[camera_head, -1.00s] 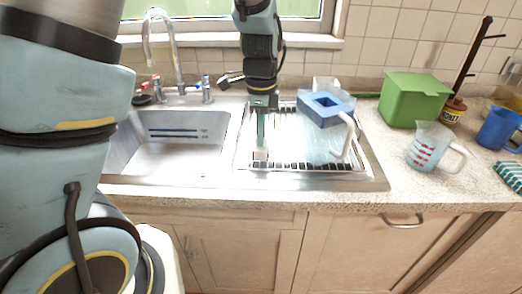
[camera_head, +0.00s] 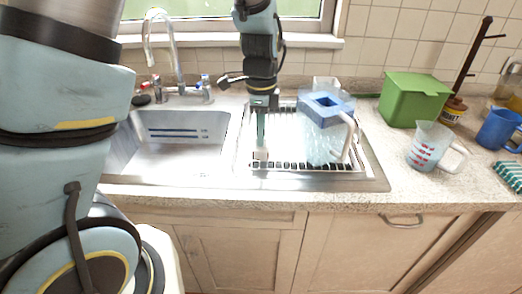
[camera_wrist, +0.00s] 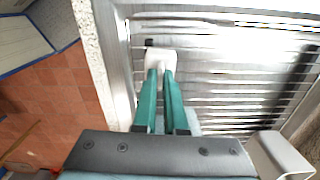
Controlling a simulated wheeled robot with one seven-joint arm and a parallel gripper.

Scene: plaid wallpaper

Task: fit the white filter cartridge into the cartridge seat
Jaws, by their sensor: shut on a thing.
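The white filter cartridge (camera_head: 261,155) is a small white block at the tips of my gripper (camera_head: 260,148), low over the front left of the ribbed drainboard. In the wrist view the cartridge (camera_wrist: 160,58) sits between the green fingertips (camera_wrist: 160,72), which are shut on it. I cannot tell whether it touches the drainboard. The clear pitcher (camera_head: 322,143) stands on the drainboard to the right of my gripper. Its blue top has a dark square opening, the cartridge seat (camera_head: 326,101). The inside of the seat is hidden. The pitcher's white handle (camera_head: 345,138) faces front right.
The sink basin (camera_head: 180,150) and tap (camera_head: 178,60) are to the left. A green box (camera_head: 412,100), a measuring cup (camera_head: 425,150) and a blue mug (camera_head: 497,130) stand on the counter to the right. The drainboard (camera_head: 300,166) is bare between cartridge and pitcher.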

